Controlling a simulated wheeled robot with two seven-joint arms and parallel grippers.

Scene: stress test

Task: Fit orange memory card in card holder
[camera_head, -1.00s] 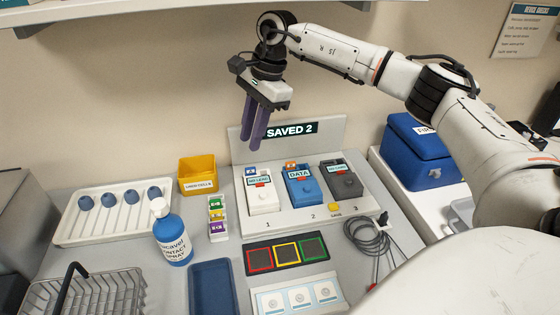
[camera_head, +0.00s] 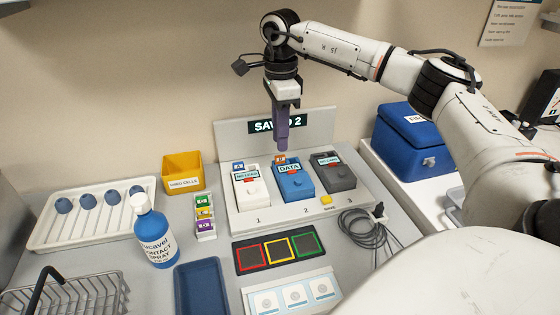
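The orange memory card (camera_head: 279,159) sticks up from the top of the blue DATA device (camera_head: 297,184) at place 2. The card holder (camera_head: 207,236) is likely the small white rack left of the devices; it bears green, yellow and purple cards. My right gripper (camera_head: 283,146) points down, its purple fingertips just above or beside the orange card. The fingers line up one behind the other, so their gap is hidden. I cannot tell whether they touch the card. My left gripper is not in view.
A white device (camera_head: 252,188) with a blue card and a dark grey device (camera_head: 333,178) flank the blue one. A spray bottle (camera_head: 156,240) and a yellow bin (camera_head: 183,170) stand near the rack. A panel with sign (camera_head: 262,126) rises behind the devices. A cable lies at right.

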